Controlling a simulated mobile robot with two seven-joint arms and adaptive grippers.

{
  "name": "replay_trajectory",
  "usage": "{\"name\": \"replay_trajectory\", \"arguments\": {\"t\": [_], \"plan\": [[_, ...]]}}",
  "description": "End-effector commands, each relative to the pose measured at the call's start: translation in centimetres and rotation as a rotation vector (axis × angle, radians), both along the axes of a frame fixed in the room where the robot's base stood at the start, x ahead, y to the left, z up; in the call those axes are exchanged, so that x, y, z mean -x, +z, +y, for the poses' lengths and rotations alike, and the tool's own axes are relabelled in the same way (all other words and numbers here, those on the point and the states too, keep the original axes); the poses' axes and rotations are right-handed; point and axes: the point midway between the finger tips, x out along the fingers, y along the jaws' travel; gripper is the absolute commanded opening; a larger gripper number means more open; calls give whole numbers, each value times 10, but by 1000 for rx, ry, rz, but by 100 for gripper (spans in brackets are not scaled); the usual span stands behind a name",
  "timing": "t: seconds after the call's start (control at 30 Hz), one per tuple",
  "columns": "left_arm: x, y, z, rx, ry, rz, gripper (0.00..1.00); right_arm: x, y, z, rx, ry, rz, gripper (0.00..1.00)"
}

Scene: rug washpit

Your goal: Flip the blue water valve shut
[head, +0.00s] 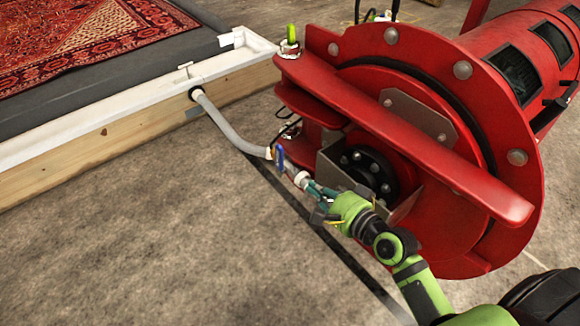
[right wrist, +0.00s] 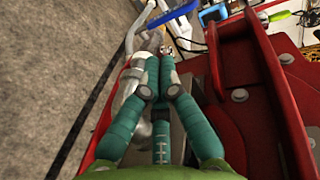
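The blue water valve (head: 280,157) is a small blue lever at the end of a grey hose, in front of the red machine. In the head view the lever points upward from the pipe fitting. In the right wrist view the blue lever (right wrist: 172,14) lies slantwise at the top, beyond my fingertips. My right gripper (head: 312,189) is just below and right of the valve, close to the pale pipe fitting (head: 299,178). In the right wrist view its teal fingers (right wrist: 160,62) are drawn together, with nothing seen between them. My left gripper is out of view.
The red drum machine (head: 440,110) fills the right side, its red flange bar (head: 400,140) close above my right arm. The grey hose (head: 225,125) runs to a white-topped wooden pit wall (head: 100,145) around a patterned rug (head: 75,40). The concrete floor at lower left is clear.

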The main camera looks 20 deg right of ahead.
Motion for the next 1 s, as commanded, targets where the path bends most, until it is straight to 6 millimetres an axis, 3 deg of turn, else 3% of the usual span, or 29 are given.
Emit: {"name": "replay_trajectory", "arguments": {"t": [0.2,0.43,0.63,1.0], "plan": [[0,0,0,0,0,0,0,-45,-12,17,0,1,-1,0],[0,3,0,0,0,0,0,-80,-13,30,3,3,0,0],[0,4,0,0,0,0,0,-92,-13,35,3,3,1,0],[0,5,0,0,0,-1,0,-94,-13,35,3,3,2,0]]}}
